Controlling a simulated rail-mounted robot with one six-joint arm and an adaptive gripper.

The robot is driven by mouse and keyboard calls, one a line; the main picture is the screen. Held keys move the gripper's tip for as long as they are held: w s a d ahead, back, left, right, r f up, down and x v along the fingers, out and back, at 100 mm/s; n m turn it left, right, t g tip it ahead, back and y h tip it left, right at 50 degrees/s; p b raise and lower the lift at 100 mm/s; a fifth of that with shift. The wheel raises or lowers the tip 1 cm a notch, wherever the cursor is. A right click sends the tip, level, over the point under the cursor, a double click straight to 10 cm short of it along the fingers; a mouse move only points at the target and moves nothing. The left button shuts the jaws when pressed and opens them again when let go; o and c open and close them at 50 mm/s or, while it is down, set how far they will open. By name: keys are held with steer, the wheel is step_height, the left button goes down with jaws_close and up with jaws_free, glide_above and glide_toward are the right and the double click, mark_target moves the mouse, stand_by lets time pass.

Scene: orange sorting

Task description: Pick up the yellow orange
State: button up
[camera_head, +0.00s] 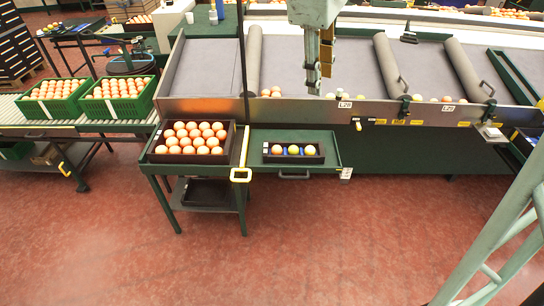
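A small dark tray (292,159) holds three fruits in a row on a green pull-out shelf (331,142). The left fruit (277,150) is orange. The middle fruit (293,150) is yellow-green. The right fruit, a yellow orange (309,150), is pale yellow. My gripper (313,88) hangs from the top of the view, in front of the grey sorting bed and above the small tray in the picture. It is seen edge-on and small; whether its fingers are open or shut is unclear. No fruit shows in it.
A dark crate of oranges (155,158) stands left of the shelf on a green cart. Green crates (116,108) of oranges sit on the conveyor at left. The sorting bed (350,70) has a raised front edge with some fruit behind it. The red floor in front is clear.

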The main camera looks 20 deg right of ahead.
steer(key=w+d+f+n, duration=0.25)
steer(key=w+f, duration=0.45)
steer(key=w, duration=0.4)
steer(key=n+g+h, duration=0.2)
steer(key=n+h, duration=0.1)
steer(key=n, duration=0.9)
glide_above(308, 147)
steer(key=a, duration=0.6)
step_height(308, 147, down, 37)
steer(key=shift+w+d+f+p, duration=0.15)
steer(key=shift+w+d+p, duration=0.1)
steer(key=shift+w+p, duration=0.1)
steer(key=shift+b+x, duration=0.45)
steer(key=shift+x, duration=3.85)
steer(key=shift+s, duration=0.15)
